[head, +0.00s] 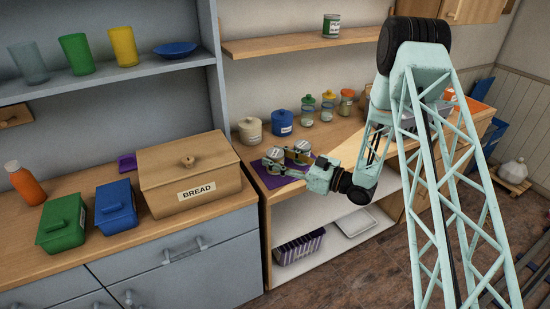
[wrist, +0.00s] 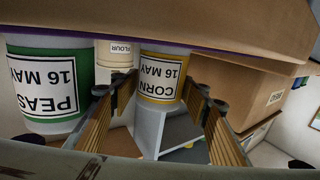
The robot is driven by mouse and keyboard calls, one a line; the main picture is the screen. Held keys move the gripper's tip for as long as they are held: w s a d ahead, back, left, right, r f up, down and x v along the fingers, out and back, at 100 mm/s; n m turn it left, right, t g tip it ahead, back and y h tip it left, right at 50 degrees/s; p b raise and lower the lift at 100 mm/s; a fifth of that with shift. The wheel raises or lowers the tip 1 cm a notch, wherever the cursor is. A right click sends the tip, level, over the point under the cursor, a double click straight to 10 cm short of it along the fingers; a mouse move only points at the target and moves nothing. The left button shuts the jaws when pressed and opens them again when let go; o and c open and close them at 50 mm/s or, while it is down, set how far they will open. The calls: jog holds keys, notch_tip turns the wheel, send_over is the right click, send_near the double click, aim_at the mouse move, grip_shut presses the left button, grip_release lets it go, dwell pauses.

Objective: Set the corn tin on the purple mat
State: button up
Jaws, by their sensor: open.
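The corn tin (wrist: 160,75), yellow with a white label, shows upside down in the wrist view, between the spread fingers of my gripper (wrist: 156,95). My gripper is open, with a finger on each side of the tin. The purple mat (head: 270,182) lies on the wooden counter in the head view; its edge shows as a thin purple strip in the wrist view (wrist: 100,38). The corn tin's base appears at this strip, but contact is hard to tell. In the head view, my gripper (head: 290,165) is over the mat among tins and partly hides them.
A green peas tin (wrist: 45,85) stands close beside the corn tin. A flour jar (wrist: 117,52) is behind. The bread bin (head: 190,170) stands left of the mat. A blue jar (head: 282,123) and several small jars line the counter's back.

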jog(key=shift+r, duration=0.15)
jog(key=shift+p+v, duration=0.75)
jog(key=shift+v, duration=5.25)
jog(key=shift+w+d, duration=0.1)
jog(key=shift+d, duration=0.05)
